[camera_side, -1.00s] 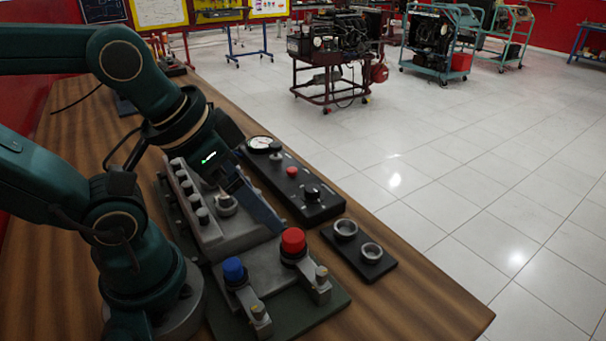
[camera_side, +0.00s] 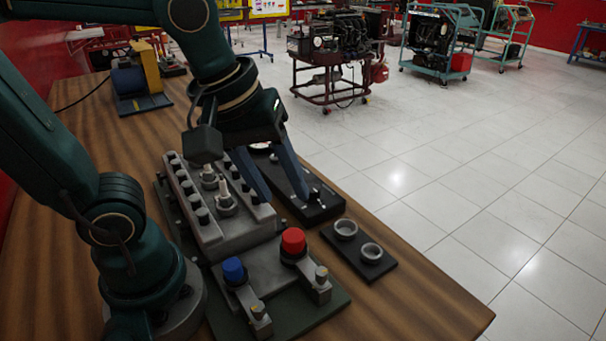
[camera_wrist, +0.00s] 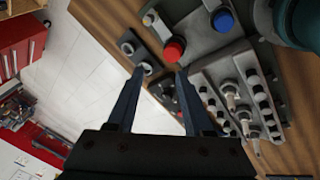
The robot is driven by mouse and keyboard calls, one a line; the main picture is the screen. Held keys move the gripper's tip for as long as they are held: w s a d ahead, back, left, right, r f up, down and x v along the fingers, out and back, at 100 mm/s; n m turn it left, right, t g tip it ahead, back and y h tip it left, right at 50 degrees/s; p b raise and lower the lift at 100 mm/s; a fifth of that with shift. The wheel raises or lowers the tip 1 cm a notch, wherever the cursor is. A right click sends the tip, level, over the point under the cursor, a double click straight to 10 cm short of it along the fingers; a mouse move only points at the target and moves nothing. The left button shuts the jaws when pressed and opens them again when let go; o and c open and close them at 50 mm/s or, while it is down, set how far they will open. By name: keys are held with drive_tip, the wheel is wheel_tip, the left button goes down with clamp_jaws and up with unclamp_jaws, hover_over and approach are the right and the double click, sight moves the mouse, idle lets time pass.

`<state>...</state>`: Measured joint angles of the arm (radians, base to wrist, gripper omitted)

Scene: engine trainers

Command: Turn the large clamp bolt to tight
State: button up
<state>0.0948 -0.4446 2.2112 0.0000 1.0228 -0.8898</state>
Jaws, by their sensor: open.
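Two small metal bolts stand on the clamp blocks at the front of the fixture. One bolt (camera_side: 321,272) is beside the red cap (camera_side: 293,241), the other (camera_side: 258,311) beside the blue cap (camera_side: 233,269). I cannot tell which is the large one. In the wrist view the red cap (camera_wrist: 175,49) and blue cap (camera_wrist: 222,20) lie beyond the fingertips, with a clamp bolt (camera_wrist: 148,19) near the top. My gripper (camera_side: 287,197) is open and empty above the black control box, behind the red cap. It also shows in the wrist view (camera_wrist: 160,72).
The grey block (camera_side: 235,238) with plugs stands left of my fingers. The black control box (camera_side: 318,206) is partly hidden beneath them. A black plate with two rings (camera_side: 360,250) lies at the table's right edge. A blue and yellow device (camera_side: 140,85) stands at the back.

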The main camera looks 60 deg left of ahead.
sight(322, 271)
drive_tip(key=w+d+f+n+g, duration=0.1)
drive_tip(key=d, duration=0.1)
drive_tip(key=w+d+f+n+g, duration=0.1)
drive_tip(key=d+f, duration=0.1)
drive_tip(key=w+d+f+n+g, duration=0.1)
drive_tip(key=f, duration=0.1)
drive_tip(key=shift+w+d+g, duration=0.1)
drive_tip(key=shift+d+g, duration=0.2)
drive_tip(key=shift+d, duration=0.1)
drive_tip(key=shift+s+d+f, duration=0.2)
drive_tip(key=shift+f, duration=2.75)
drive_tip(key=shift+c, duration=0.3)
clamp_jaws()
